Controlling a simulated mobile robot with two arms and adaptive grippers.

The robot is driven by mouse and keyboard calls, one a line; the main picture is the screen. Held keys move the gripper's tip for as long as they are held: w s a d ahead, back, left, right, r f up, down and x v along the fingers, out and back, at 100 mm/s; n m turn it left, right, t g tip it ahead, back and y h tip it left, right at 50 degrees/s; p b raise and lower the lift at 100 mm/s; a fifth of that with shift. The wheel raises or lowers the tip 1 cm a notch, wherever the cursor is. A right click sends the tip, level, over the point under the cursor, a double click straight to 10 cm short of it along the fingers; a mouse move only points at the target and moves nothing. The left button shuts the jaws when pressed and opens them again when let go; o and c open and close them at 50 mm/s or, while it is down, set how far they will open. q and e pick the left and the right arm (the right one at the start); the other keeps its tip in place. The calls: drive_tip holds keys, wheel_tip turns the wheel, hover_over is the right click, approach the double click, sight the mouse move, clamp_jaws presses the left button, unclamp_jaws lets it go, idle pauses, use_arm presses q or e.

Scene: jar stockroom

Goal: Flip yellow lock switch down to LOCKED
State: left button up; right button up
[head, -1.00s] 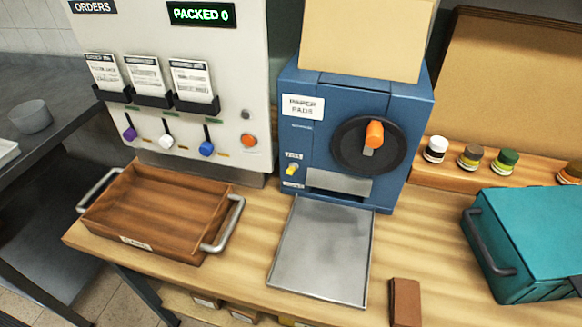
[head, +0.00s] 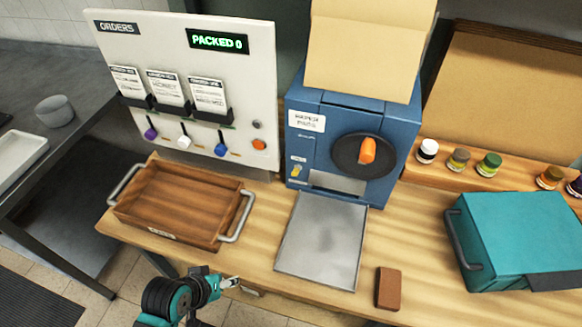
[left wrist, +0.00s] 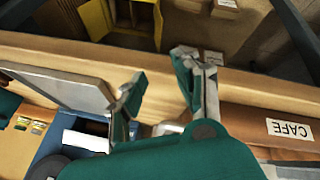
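The yellow lock switch (head: 297,170) is on the lower left of the front of the blue paper pads machine (head: 316,147), between small labels. It is too small to read its position surely. My left gripper (head: 231,283) is near the table's front edge, below and left of the machine and well apart from the switch. In the left wrist view its two fingers (left wrist: 158,82) are spread with nothing between them. The blue machine (left wrist: 53,143) shows at lower left there; the switch cannot be made out. My right gripper is not in view.
A metal plate (head: 322,240) lies before the machine. A wooden tray (head: 165,225) with handles stands left, a brown block (head: 388,288) front right, a teal case (head: 520,235) at the right. The order board (head: 190,60) stands behind the tray. Bare tabletop separates tray and plate.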

use_arm(q)
drive_tip(key=w+d+r+n+t+h+p, duration=0.1)
drive_tip(key=w+d+r+n+t+h, duration=0.3)
drive_tip(key=w+r, duration=0.45)
drive_tip(key=n+t+h, duration=0.1)
drive_tip(key=n+h, duration=0.1)
drive_tip(key=n, duration=0.4)
approach(293, 175)
drive_tip(key=p+x, duration=0.2)
drive_tip(key=x, duration=0.6)
drive_tip(key=shift+w+d+f, duration=0.1)
drive_tip(key=shift+w, duration=0.05)
drive_tip(key=shift+w+d+f, duration=0.15)
drive_tip(key=shift+w+d, duration=0.15)
clamp_jaws()
